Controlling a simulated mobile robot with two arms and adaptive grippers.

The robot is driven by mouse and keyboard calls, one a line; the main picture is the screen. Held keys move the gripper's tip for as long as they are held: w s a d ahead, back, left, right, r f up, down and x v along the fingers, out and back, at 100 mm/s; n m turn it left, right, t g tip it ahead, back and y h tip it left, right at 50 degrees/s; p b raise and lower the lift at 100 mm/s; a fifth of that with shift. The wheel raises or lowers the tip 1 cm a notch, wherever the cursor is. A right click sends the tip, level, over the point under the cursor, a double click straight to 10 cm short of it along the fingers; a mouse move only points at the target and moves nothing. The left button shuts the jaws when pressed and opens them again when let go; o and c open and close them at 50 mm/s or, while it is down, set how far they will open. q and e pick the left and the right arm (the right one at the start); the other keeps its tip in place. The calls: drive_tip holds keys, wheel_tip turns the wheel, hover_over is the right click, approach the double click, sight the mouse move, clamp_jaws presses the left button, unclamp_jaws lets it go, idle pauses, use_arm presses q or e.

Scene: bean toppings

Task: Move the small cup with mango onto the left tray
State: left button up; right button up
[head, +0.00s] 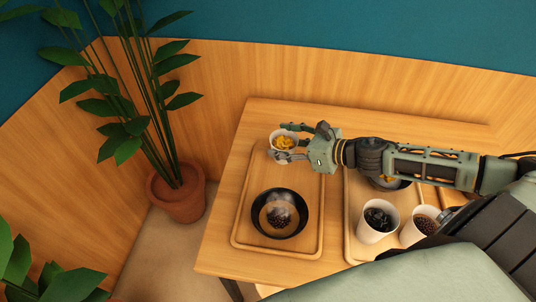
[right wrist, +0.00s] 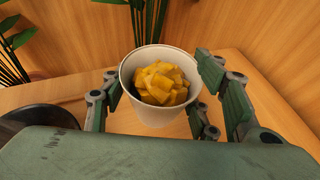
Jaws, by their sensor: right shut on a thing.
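The small white cup with yellow mango (head: 284,142) is at the far end of the left tray (head: 308,235) in the head view. My right gripper (head: 287,143) is shut on this cup from the right. In the right wrist view the cup (right wrist: 160,98) stands upright between the fingers, mango pieces (right wrist: 160,83) inside. Whether the cup's base touches the tray is hidden. The left tray also bears a black bowl (head: 258,221) with dark contents. My left gripper is not in view.
The right tray (head: 350,245) bears a white cup with dark jelly-like pieces (head: 376,220), a cup with brown beans (head: 420,229) and a dark bowl partly under my right arm. A potted plant (head: 177,196) stands left of the table. A wood-panelled wall runs behind.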

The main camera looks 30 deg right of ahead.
drive_tip(key=shift+w+a+f+p, duration=0.2)
drive_tip(key=shift+w+a+f, duration=0.4)
drive_tip(key=shift+f, duration=0.55)
drive_tip(key=shift+w+a+f+p, duration=0.2)
drive_tip(key=shift+w+a+f, duration=0.4)
drive_tip(key=shift+f, duration=0.55)
drive_tip(key=shift+w+a+f+p, duration=0.2)
drive_tip(key=shift+w+a+f, duration=0.15)
drive_tip(key=shift+w+f, duration=0.6)
drive_tip(key=shift+s+f, duration=0.2)
drive_tip(key=shift+f, duration=0.1)
drive_tip(key=o, duration=1.3)
drive_tip(key=shift+c, duration=0.2)
drive_tip(key=shift+r, duration=0.15)
drive_tip(key=shift+s+d, duration=0.15)
drive_tip(key=shift+s, duration=0.1)
drive_tip(key=v, duration=1.1)
drive_tip(key=shift+s+d+b, duration=0.15)
drive_tip(key=shift+b, duration=0.15)
